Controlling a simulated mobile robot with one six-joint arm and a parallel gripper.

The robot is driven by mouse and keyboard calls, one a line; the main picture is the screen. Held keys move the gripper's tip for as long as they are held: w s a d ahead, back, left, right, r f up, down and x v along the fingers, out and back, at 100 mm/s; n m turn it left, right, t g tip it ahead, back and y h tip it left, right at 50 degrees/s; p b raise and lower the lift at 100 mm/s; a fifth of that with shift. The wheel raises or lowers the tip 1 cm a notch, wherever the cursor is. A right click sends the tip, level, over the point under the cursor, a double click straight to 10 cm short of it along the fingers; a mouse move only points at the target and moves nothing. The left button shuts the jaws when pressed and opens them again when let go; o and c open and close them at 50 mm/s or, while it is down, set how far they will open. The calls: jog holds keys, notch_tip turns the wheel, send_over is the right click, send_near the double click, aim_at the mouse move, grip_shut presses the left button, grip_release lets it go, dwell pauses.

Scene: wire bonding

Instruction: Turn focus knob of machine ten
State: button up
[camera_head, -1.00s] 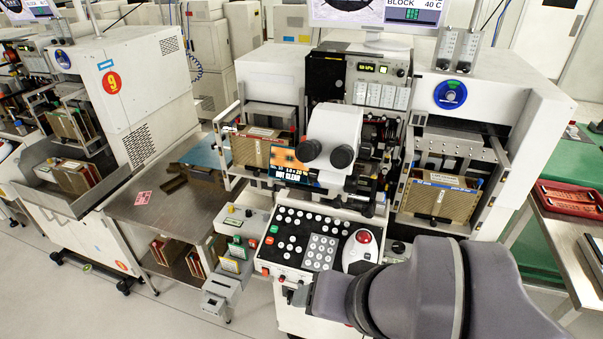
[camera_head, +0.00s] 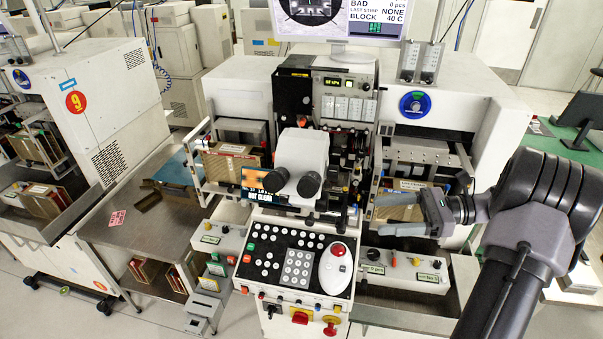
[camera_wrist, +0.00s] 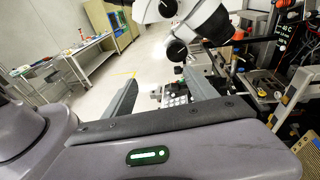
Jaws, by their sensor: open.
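The machine in the middle (camera_head: 245,90) carries a white microscope (camera_head: 302,160) with two black eyepieces above its button panel (camera_head: 262,262). No number ten is readable on it. My gripper (camera_head: 380,214) is open and empty, right of the microscope, its fingers pointing left and apart from it. In the wrist view the microscope (camera_wrist: 215,8) hangs beyond and above my open fingers (camera_wrist: 160,78), with dark round parts on it. I cannot tell for sure which is the focus knob. A small screen (camera_head: 262,186) beside the eyepieces appears to read "NOT CLEAR".
A brown magazine (camera_head: 408,187) stands behind my gripper. Machine nine (camera_head: 95,120) is at left, with a steel table (camera_head: 105,240) between. The monitor (camera_head: 315,20) is above.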

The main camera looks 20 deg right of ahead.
aim_at(323, 202)
jog(key=d+f+m+t, duration=0.2)
jog(key=d+t, duration=0.1)
jog(key=d, duration=0.2)
jog(key=b+x, duration=0.2)
jog(key=x, duration=1.5)
jog(key=shift+s+a+r+b, duration=0.3)
jog(key=shift+a+r+b, duration=0.05)
jog(key=shift+a+b, duration=0.1)
jog(key=c, duration=1.4)
